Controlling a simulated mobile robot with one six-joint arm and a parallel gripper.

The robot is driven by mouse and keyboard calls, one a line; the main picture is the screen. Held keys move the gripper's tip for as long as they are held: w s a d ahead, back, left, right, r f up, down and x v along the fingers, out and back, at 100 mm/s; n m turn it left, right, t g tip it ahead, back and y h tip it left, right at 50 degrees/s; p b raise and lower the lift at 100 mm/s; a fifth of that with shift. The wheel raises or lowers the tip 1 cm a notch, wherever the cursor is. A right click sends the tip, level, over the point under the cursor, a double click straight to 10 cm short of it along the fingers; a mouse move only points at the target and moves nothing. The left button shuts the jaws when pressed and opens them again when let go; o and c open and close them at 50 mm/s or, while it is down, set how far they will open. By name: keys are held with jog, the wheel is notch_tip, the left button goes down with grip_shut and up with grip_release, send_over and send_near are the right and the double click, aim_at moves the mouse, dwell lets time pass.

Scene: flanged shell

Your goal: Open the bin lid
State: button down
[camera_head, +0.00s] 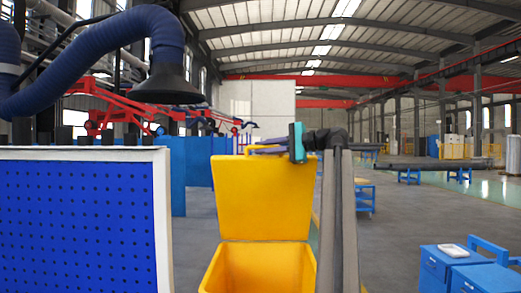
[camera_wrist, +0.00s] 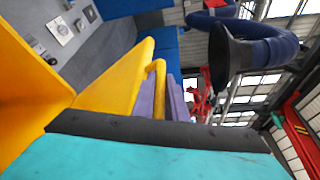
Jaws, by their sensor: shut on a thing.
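The yellow bin (camera_head: 262,270) stands in the lower middle of the head view, its lower part cut off by the frame. Its yellow lid (camera_head: 262,200) is raised and stands nearly upright at the back of the opening. My gripper (camera_head: 262,150) is at the lid's top edge, with purple fingers reaching in from the right. In the wrist view the purple fingers (camera_wrist: 160,97) are shut on the yellow lid handle (camera_wrist: 154,82), beside the lid panel (camera_wrist: 115,80). The fingers hide part of the handle.
A blue pegboard panel (camera_head: 80,220) with a white frame stands at the left. A blue extraction hose (camera_head: 130,35) with a dark hood hangs above it. Blue cabinets (camera_head: 465,268) stand at the lower right. Open floor (camera_head: 400,230) lies to the right of the bin.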

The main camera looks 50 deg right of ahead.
jog(key=shift+d, duration=0.1)
jog(key=c, duration=1.8)
grip_release()
jog(key=shift+s, duration=0.1)
jog(key=shift+o, duration=0.2)
jog(key=shift+s+f, duration=0.1)
jog(key=shift+s, duration=0.05)
jog(key=shift+s+d, duration=0.15)
jog(key=shift+s, duration=0.3)
jog(key=v, duration=1.2)
jog(key=shift+s+r+p, duration=0.2)
jog(key=shift+s+p, duration=0.15)
jog(key=shift+s, duration=0.05)
